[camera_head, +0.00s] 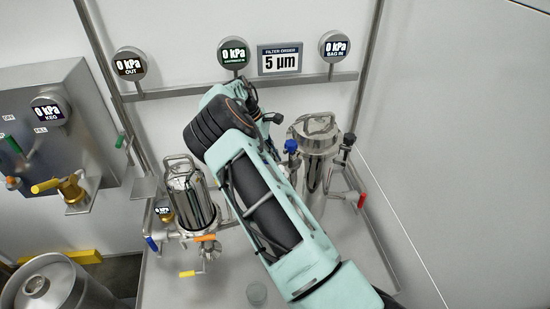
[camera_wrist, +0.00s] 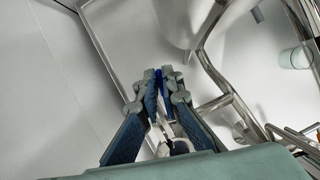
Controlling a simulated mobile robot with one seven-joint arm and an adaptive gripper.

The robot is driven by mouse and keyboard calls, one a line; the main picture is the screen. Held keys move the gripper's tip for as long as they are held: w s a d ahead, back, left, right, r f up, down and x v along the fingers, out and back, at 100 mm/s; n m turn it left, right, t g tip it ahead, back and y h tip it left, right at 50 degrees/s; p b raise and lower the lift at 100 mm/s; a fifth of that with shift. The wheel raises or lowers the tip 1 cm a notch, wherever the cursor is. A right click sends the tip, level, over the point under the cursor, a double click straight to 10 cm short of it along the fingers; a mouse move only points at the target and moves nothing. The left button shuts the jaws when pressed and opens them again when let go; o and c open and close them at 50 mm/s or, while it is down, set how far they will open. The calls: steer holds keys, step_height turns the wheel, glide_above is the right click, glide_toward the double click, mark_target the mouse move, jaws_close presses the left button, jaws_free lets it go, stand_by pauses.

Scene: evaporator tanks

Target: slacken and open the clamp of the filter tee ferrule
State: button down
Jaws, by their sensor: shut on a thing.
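In the wrist view my gripper (camera_wrist: 163,74) is shut on a narrow blue part (camera_wrist: 162,88), seen between the fingertips. Bright metal (camera_wrist: 165,125) shows just behind it, between the fingers. I cannot tell whether the blue part belongs to the clamp. In the head view my arm hides the gripper and the space between the two steel vessels. The filter tee ferrule and its clamp cannot be picked out clearly in either view.
A taller vessel (camera_head: 318,160) with blue (camera_head: 291,146) and red (camera_head: 361,200) handles stands right. Bent pipes (camera_wrist: 208,62) run close to my gripper.

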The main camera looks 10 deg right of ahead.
steer(key=shift+m, duration=0.3)
steer(key=s+a+m+g+y+b, duration=0.1)
steer(key=s+a+m+g+y, duration=0.2)
steer(key=m, duration=1.2)
steer(key=shift+s+a+y, duration=0.25)
steer(key=shift+a+y, duration=0.65)
steer(key=shift+a, duration=0.05)
steer(key=shift+a+m, duration=0.1)
steer(key=shift+m, duration=0.3)
steer(key=c, duration=2.1)
jaws_free()
